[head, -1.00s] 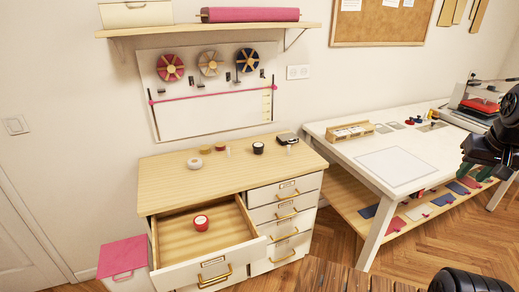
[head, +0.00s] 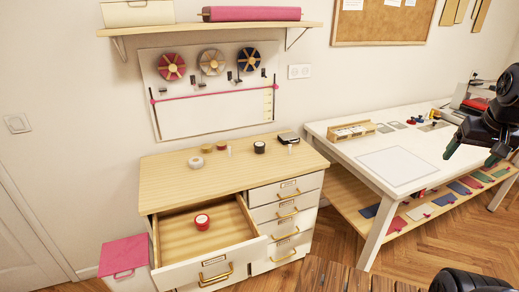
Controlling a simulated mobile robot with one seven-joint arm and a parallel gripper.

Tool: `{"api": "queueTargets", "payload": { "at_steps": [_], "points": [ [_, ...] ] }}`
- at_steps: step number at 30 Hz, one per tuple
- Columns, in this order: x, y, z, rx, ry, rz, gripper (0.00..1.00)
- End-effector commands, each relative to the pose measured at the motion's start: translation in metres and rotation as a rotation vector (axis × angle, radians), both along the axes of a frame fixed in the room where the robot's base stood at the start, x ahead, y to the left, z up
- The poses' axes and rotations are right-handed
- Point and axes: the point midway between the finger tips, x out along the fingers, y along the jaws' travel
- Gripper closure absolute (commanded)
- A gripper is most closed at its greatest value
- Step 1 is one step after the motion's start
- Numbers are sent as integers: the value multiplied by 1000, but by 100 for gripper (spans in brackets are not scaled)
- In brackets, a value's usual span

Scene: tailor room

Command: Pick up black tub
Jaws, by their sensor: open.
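A small black tub (head: 259,147) stands on the wooden top of the dresser (head: 165,181), right of its middle. My gripper (head: 470,156) is at the right edge of the head view, in front of the white table and well to the right of the tub. Its dark green-tipped fingers are apart with nothing seen between them. The tub is fully in view and nothing touches it.
A white roll (head: 196,162), small tubs and a dark box (head: 288,138) share the dresser top. The upper left drawer (head: 180,240) is pulled out, with a red tub (head: 202,222) inside. A white table (head: 345,150) stands to the right.

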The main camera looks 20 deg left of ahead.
Motion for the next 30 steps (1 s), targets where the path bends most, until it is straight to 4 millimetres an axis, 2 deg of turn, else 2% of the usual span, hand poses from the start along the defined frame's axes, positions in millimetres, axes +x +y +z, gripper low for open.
{"api": "queueTargets", "payload": {
  "at_steps": [1, 6, 16, 22, 30],
  "points": [
    [15, 5, 9, -1, 10, 18, 19],
    [62, 24, 36, -6, 33, 68, 19],
    [154, 75, 72, -20, 78, 164, 19],
    [210, 115, 83, -31, 106, 222, 19],
    [280, 181, 83, -51, 140, 298, 19]
  ]
}}
